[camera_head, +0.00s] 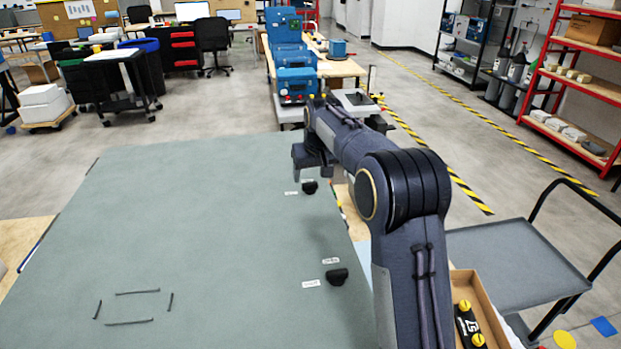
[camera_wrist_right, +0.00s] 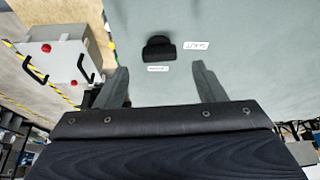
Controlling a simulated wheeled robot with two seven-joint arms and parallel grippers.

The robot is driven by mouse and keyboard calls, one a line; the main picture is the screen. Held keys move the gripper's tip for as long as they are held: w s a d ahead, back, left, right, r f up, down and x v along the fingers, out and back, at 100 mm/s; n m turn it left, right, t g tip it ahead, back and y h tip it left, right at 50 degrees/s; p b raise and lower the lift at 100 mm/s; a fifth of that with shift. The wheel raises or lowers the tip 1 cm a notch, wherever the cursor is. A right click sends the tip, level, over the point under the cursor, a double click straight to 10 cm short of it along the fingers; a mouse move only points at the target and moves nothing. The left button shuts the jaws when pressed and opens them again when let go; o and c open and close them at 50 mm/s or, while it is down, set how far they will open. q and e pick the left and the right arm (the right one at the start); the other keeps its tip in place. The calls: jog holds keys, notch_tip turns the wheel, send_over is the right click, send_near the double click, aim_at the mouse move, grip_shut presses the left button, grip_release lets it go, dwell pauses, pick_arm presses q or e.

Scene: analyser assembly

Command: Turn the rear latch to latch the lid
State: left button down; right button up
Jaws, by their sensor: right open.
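The lid (camera_head: 190,220) is a large flat grey-green panel in front of me. The rear latch (camera_head: 310,187) is a small black knob near its right edge, with two small white labels beside it. A second black latch (camera_head: 337,276) sits nearer to me on the same edge. My right gripper (camera_head: 306,163) is above the lid, just behind the rear latch in the head view. In the right wrist view its fingers (camera_wrist_right: 162,82) are apart and empty, and a black latch (camera_wrist_right: 160,48) lies beyond their tips, roughly centred between them. My left gripper is out of view.
My right arm covers part of the lid's right side. A grey cart (camera_head: 520,262) and an open box (camera_head: 490,306) holding a black part with yellow knobs stand to the right. Blue machines (camera_head: 296,84) stand behind. The lid's middle is clear.

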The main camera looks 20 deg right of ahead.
aim_at(310, 183)
jog(key=shift+p+x, duration=0.35)
jog(key=shift+x, duration=1.65)
jog(key=shift+s, duration=0.1)
jog(key=c, duration=1)
jog(key=shift+m+h, duration=0.3)
jog(key=shift+m, duration=0.5)
jog(key=o, duration=1)
jog(key=b+v, duration=0.1)
jog(key=v, duration=0.6)
jog(key=shift+r+b, duration=0.35)
jog(key=shift+r, duration=0.1)
